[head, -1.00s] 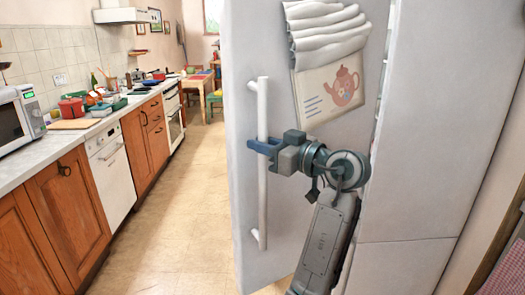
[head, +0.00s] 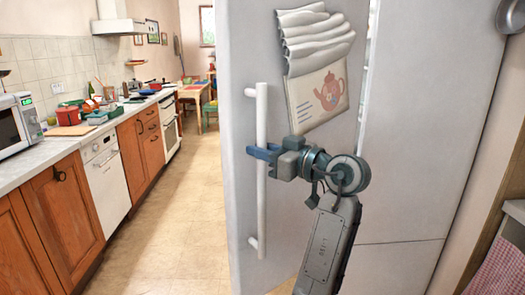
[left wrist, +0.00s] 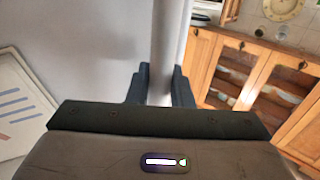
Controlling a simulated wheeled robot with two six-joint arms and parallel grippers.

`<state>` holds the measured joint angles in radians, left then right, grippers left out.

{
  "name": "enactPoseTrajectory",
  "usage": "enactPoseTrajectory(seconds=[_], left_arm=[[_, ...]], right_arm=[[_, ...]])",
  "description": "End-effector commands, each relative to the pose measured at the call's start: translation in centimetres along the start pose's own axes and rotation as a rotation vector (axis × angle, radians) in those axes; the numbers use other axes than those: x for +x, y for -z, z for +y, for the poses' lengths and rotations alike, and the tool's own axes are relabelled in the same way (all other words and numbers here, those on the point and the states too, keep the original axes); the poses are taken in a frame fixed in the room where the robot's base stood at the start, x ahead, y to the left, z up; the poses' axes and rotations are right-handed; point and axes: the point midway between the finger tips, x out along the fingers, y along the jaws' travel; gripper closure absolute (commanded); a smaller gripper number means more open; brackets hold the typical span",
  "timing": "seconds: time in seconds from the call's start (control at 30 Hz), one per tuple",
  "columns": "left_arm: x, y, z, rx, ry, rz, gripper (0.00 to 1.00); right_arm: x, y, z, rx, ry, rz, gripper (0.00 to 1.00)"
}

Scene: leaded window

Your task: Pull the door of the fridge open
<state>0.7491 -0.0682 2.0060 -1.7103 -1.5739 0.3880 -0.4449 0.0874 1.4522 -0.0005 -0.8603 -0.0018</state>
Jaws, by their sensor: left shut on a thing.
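The fridge door (head: 290,225) is a tall pale grey panel in the middle of the head view. It stands at an angle, with a narrow gap along its right side; how wide it is open I cannot tell. A white vertical bar handle (head: 261,205) is near its left edge. My left gripper (head: 262,153) is shut around the handle, a little above its middle. In the left wrist view, the gripper's dark fingers (left wrist: 160,88) lie on either side of the handle (left wrist: 166,35). My right gripper is not in view.
A cloth and a teapot picture (head: 328,95) hang on the door. A pale panel (head: 425,130) stands right of it. Wooden counter units (head: 65,205) with a microwave (head: 18,122) run along the left. The floor (head: 180,225) between counter and door is clear.

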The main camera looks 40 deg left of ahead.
Motion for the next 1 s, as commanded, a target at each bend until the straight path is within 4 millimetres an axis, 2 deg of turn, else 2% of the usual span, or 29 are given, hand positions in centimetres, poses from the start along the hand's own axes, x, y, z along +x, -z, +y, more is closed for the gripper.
enactPoseTrajectory(seconds=[0.03, 0.1, 0.13, 0.4, 0.53, 0.67, 1.0], left_arm=[[0.0, 0.1, 0.0, -0.001, -0.001, 0.001, 0.77], [0.0, 0.1, 0.0, -0.001, -0.001, 0.001, 0.63], [0.0, 0.1, 0.0, -0.001, -0.001, 0.001, 0.61], [-0.1, 0.0, 0.0, -0.001, -0.001, 0.000, 0.61], [-0.7, -0.1, 0.1, -0.001, -0.001, -0.001, 0.61], [-2.3, -0.2, 0.1, 0.000, -0.005, -0.004, 0.61], [-8.3, -0.2, 0.1, 0.001, -0.006, -0.004, 0.61]], right_arm=[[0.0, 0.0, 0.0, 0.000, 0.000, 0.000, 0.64], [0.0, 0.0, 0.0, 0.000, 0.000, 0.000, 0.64], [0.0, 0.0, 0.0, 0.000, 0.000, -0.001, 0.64], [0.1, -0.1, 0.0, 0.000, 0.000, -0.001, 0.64], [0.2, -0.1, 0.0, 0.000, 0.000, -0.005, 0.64], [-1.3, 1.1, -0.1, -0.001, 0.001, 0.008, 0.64], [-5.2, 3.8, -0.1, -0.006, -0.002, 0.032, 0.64]])
